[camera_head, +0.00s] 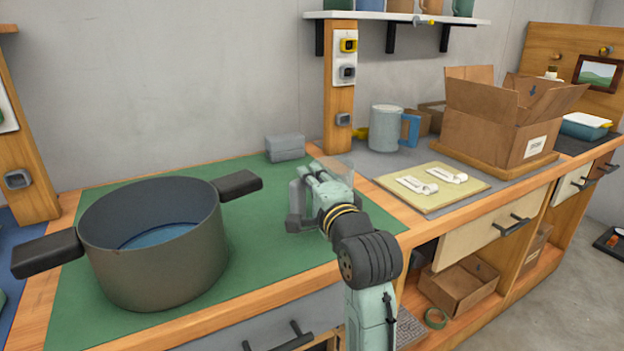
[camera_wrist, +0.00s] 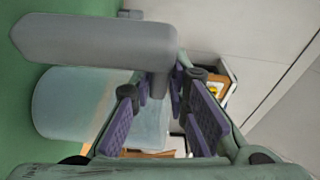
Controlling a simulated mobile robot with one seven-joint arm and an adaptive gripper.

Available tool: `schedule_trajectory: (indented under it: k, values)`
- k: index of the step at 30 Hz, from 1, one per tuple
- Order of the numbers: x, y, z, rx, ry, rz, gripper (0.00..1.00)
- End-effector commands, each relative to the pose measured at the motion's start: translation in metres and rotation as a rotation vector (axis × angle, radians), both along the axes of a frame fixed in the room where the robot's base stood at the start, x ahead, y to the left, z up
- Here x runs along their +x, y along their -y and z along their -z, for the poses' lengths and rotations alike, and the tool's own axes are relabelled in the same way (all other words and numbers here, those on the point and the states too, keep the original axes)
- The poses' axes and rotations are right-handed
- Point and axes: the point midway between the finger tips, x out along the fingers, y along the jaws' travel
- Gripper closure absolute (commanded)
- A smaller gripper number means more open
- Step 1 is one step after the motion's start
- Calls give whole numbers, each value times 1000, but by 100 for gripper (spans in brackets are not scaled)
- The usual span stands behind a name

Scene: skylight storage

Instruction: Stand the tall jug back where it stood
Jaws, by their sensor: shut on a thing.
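A jug with a clear body (camera_head: 338,168) and a grey handle (camera_head: 295,204) is at my gripper (camera_head: 318,185), over the right part of the green mat. In the wrist view the grey handle (camera_wrist: 95,42) runs across the top and its end passes between the purple finger pads of my gripper (camera_wrist: 165,90). The clear body (camera_wrist: 62,103) shows behind it. My gripper is shut on the jug, seemingly at the handle. My gripper and wrist hide much of the jug in the head view, and I cannot tell whether its base touches the mat.
A large dark pot (camera_head: 155,262) stands on the green mat (camera_head: 258,262) at left. A small grey block (camera_head: 285,148) lies at the back. Right are a blue-grey mug (camera_head: 384,128), a pale board (camera_head: 432,200) with white parts, and an open carton (camera_head: 483,138). A post (camera_head: 340,100) rises behind.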

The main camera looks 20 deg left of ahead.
Motion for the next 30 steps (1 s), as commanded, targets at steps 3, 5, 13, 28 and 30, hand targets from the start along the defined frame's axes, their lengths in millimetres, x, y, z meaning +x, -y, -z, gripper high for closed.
schedule_trajectory:
  k: [3,5,13,28,30]
  values:
    - [0,0,1,1,1,0,100]
    - [0,0,2,1,1,0,100]
    - [0,0,5,1,1,0,100]
    - [0,0,6,1,1,0,70]
    - [0,0,6,1,1,0,65]
